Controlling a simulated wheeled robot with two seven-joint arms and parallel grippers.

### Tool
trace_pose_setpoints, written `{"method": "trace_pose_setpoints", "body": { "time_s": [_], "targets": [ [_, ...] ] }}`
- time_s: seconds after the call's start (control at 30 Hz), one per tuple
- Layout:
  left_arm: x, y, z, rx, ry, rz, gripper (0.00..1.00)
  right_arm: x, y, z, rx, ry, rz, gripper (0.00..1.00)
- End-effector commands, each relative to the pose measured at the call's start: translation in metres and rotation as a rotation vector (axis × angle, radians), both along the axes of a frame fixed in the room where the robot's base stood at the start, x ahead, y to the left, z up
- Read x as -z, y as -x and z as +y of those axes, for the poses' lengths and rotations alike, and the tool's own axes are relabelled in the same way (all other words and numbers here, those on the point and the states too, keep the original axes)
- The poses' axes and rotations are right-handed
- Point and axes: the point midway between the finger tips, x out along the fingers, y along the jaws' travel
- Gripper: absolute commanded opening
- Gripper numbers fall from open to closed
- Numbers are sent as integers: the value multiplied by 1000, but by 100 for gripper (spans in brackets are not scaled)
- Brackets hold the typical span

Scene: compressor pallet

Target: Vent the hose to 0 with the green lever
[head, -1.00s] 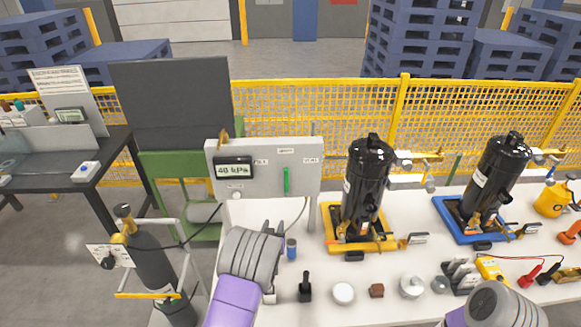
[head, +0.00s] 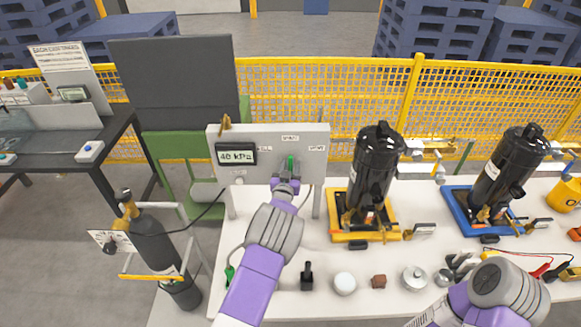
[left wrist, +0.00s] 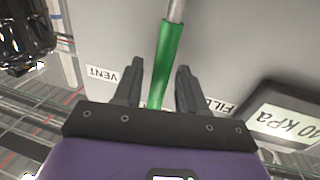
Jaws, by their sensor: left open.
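The green lever (head: 290,165) stands upright on the front of the light grey panel (head: 311,140). In the left wrist view the green lever (left wrist: 163,58) runs between the two dark fingers of my left gripper (left wrist: 157,82), with a gap on either side. My left gripper (head: 286,183) is open around the lever's lower part in the head view. The display (head: 236,155) reads 40 kPa. VENT and FILL labels sit on either side of the lever in the wrist view. My right arm shows at the lower right, but its gripper is not visible.
Two black compressors stand right of the panel, on a yellow tray (head: 338,236) and a blue tray (head: 463,229). A dark gas cylinder (head: 153,247) stands at the left. Several small parts lie along the table's front. A yellow mesh fence (head: 300,88) runs behind.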

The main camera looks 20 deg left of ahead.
Motion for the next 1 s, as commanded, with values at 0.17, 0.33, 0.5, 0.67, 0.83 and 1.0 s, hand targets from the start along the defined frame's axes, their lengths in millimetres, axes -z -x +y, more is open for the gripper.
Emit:
{"method": "trace_pose_setpoints", "body": {
  "time_s": [0.17,0.33,0.5,0.67,0.83,1.0],
  "targets": [
    [1,-5,0,0,0,2,41,-1,0,0,0,0,0,69],
    [1,-5,0,0,0,2,41,-1,0,0,0,0,0,69],
    [0,-5,0,0,0,2,22,-1,0,0,0,0,0,69],
    [0,-5,0,0,0,1,0,-1,0,0,0,0,0,69],
    [0,-5,0,0,0,1,0,-1,0,0,0,0,0,69],
    [1,-6,-3,4,-5,2,0,1,0,0,0,0,0,69]
  ]
}}
